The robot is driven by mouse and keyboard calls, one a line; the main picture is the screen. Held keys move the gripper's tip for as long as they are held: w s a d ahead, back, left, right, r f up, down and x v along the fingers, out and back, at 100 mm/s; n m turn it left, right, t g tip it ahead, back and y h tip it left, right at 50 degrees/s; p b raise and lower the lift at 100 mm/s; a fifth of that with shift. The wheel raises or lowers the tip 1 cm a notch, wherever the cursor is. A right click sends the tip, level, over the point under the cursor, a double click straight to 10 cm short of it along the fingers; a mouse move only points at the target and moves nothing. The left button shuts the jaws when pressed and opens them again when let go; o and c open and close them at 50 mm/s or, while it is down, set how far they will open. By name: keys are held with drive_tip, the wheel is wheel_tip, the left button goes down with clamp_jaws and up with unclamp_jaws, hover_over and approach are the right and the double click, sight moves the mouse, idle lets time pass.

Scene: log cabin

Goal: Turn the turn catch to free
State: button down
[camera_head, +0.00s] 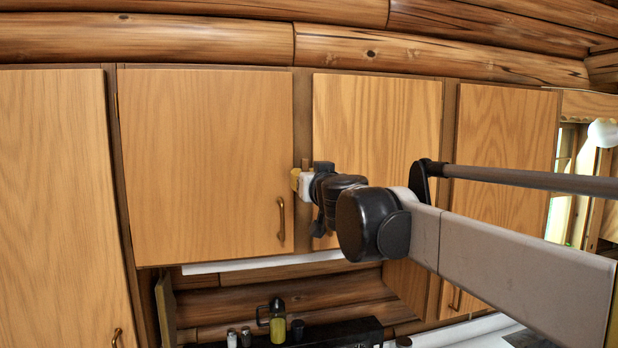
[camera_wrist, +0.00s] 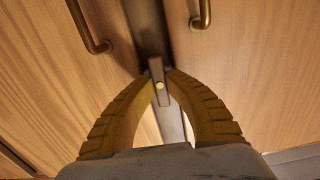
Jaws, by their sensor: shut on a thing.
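In the head view my gripper (camera_head: 297,178) is at the strip between the left door (camera_head: 205,165) and the right door (camera_head: 375,120).
A bronze handle (camera_wrist: 88,30) is on the left door and another handle (camera_wrist: 202,14) is on the right door, both close to my fingers. Below the cabinets are a bottle (camera_head: 277,322) and a dark appliance (camera_head: 345,332). Log beams (camera_head: 200,38) run above.

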idle(0.4)
drive_tip(key=c, duration=1.4)
unclamp_jaws()
drive_tip(key=v, duration=1.2)
